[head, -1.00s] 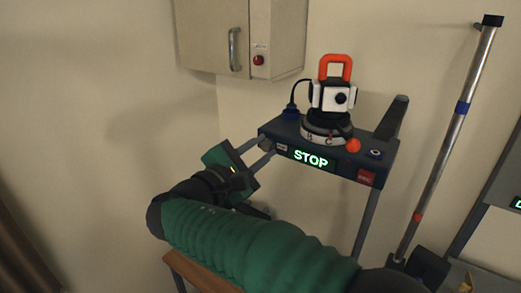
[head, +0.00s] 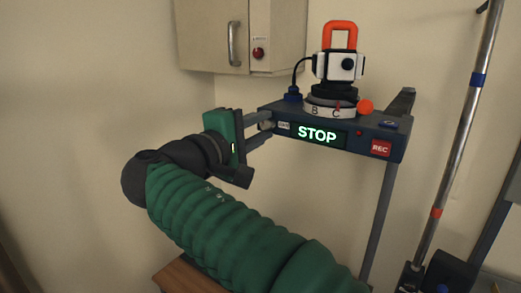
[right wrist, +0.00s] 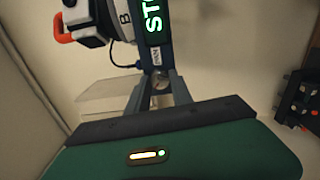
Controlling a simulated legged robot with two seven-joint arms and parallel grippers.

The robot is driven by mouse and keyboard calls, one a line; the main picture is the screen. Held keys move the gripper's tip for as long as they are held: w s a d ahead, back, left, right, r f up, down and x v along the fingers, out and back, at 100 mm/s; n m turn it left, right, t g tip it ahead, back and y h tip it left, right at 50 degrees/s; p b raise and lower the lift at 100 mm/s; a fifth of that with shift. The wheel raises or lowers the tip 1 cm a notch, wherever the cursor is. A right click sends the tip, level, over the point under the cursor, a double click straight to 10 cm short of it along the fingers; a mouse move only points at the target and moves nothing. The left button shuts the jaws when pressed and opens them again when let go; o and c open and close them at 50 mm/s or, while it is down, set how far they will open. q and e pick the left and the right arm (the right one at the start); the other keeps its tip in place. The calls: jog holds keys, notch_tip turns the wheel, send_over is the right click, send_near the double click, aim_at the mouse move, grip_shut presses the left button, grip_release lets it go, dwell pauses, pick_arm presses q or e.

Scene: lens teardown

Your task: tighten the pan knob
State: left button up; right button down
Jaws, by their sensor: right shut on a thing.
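The pan knob (right wrist: 160,84) is a small grey knob at the end of the dark box, just below the PAN label (right wrist: 157,57) in the right wrist view. In the head view it sits at the box's left end, mostly hidden by my fingers. My right gripper (head: 265,126) reaches it from the left, one finger above and one below, and is shut on it. In the right wrist view the gripper (right wrist: 159,88) has a finger on each side of the knob. My left gripper is not in view.
The dark box (head: 346,140) shows a lit STOP sign and a red REC label. A white device with an orange handle (head: 340,36) stands on its lettered dial (head: 330,108), with an orange ball (head: 365,106) beside it. A wall cabinet (head: 240,35) is behind; a metal pole (head: 455,140) stands right.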

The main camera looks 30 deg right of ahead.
jog(key=m+b, duration=0.2)
jog(key=b, duration=0.1)
jog(key=f+m+b, duration=0.1)
jog(key=m+b, duration=0.2)
jog(key=shift+a+f+m, duration=0.15)
jog(key=shift+m, duration=0.15)
jog(key=m+b, duration=0.2)
jog(key=shift+m, duration=0.4)
jog(key=shift+r+m+b, duration=0.25)
jog(key=shift+m+b, duration=0.2)
jog(key=shift+m, duration=0.25)
jog(key=shift+s+r, duration=0.1)
jog(key=c, duration=1.4)
grip_release()
jog(key=shift+o, duration=1.4)
jog(key=shift+a, duration=0.1)
jog(key=shift+r, duration=0.1)
